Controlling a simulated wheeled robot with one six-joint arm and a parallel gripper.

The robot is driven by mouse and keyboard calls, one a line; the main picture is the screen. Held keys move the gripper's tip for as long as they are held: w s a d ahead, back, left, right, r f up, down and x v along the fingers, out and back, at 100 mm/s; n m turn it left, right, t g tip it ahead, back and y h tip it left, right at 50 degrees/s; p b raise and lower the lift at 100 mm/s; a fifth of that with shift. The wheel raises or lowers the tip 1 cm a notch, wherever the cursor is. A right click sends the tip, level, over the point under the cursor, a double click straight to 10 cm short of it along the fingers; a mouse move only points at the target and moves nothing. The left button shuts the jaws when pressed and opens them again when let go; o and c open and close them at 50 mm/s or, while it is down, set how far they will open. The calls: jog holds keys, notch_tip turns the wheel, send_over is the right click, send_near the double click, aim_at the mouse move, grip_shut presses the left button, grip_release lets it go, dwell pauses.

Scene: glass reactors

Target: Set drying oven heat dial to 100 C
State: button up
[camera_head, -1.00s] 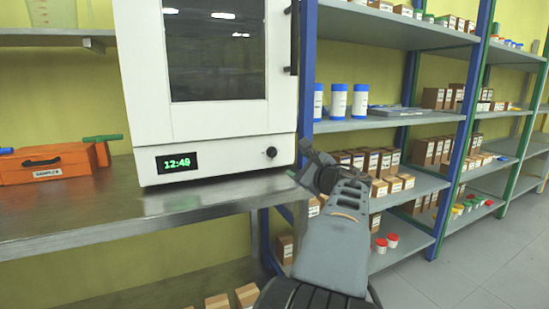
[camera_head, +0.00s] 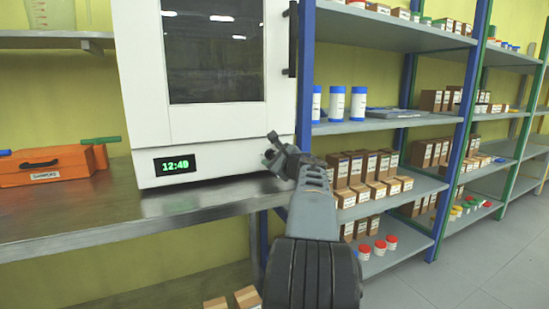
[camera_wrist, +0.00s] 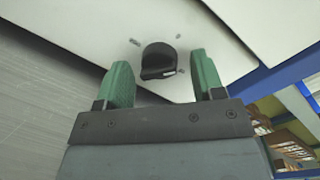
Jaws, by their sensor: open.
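The white drying oven (camera_head: 222,140) stands on the metal bench, its door shut and its green display (camera_head: 175,166) reading 12:49. In the wrist view its black heat dial (camera_wrist: 158,60) sits on the white front panel with small marks around it. My gripper (camera_wrist: 162,82) is open, with one green finger on each side below the dial. The dial lies just beyond the fingertips, roughly centred between them, and looks untouched. In the head view my gripper (camera_head: 275,147) is at the oven's lower right front corner and hides the dial. The dial's exact setting cannot be read.
The metal bench (camera_head: 100,222) has an orange case (camera_head: 45,165) to the left of the oven. A blue-posted shelf (camera_head: 400,125) with bottles and boxes stands close on the right. The floor (camera_head: 450,265) at the right is clear.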

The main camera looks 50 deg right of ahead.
jog(key=c, duration=0.9)
